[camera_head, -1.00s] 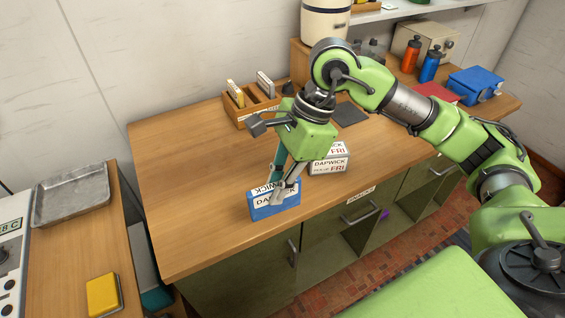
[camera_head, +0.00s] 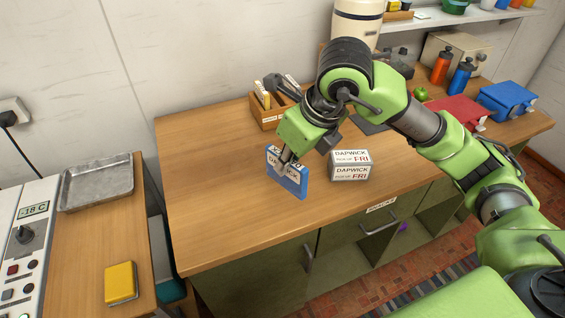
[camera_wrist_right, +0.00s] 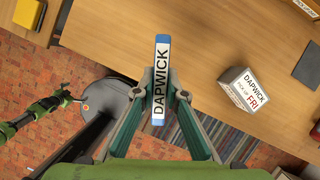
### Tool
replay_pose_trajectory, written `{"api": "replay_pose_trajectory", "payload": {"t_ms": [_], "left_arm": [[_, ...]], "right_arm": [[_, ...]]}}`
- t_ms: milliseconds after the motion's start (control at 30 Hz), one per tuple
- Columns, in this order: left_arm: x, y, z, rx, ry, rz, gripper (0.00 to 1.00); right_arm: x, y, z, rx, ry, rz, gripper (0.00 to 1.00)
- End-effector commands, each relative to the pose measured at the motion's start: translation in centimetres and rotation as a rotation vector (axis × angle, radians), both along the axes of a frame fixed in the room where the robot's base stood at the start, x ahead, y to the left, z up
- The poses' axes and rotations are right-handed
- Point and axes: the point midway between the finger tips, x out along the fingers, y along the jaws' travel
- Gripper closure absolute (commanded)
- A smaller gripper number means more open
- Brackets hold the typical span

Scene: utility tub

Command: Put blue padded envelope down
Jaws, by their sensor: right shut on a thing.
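The blue padded envelope (camera_head: 288,176) stands on edge, with a white label reading DAPWICK. My right gripper (camera_head: 287,162) is shut on it from above, near the front of the wooden counter (camera_head: 215,200). I cannot tell whether its lower edge touches the counter. In the right wrist view the envelope (camera_wrist_right: 160,85) shows edge-on between the two fingertips of my right gripper (camera_wrist_right: 160,92). My left gripper is not in view in the head view.
A box labelled DAPWICK FRI (camera_head: 350,166) stands just right of the envelope. A wooden sorter (camera_head: 268,116) is behind it. Red (camera_head: 455,110) and blue (camera_head: 507,99) items lie at the right end. The counter left of the envelope is clear.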

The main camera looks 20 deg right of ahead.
Motion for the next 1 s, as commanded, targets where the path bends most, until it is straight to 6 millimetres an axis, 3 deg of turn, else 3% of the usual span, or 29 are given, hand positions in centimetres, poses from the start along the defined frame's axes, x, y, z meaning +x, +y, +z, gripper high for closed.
{"api": "replay_pose_trajectory", "payload": {"t_ms": [200, 400, 700, 833, 1000], "left_arm": [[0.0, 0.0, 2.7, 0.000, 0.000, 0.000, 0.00], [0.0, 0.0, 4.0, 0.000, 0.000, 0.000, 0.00], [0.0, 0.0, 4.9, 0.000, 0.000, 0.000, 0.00], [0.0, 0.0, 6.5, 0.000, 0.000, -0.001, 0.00], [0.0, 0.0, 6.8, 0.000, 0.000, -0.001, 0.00]], "right_arm": [[5.5, 0.3, -2.0, 0.002, 0.005, -0.002, 1.00], [8.6, 0.3, -5.8, 0.001, 0.006, 0.000, 1.00], [10.7, 0.4, -8.5, -0.001, 0.003, 0.001, 1.00], [10.6, 0.4, -10.2, -0.001, 0.007, 0.003, 1.00], [10.7, 0.4, -11.5, 0.000, 0.000, 0.003, 1.00]]}}
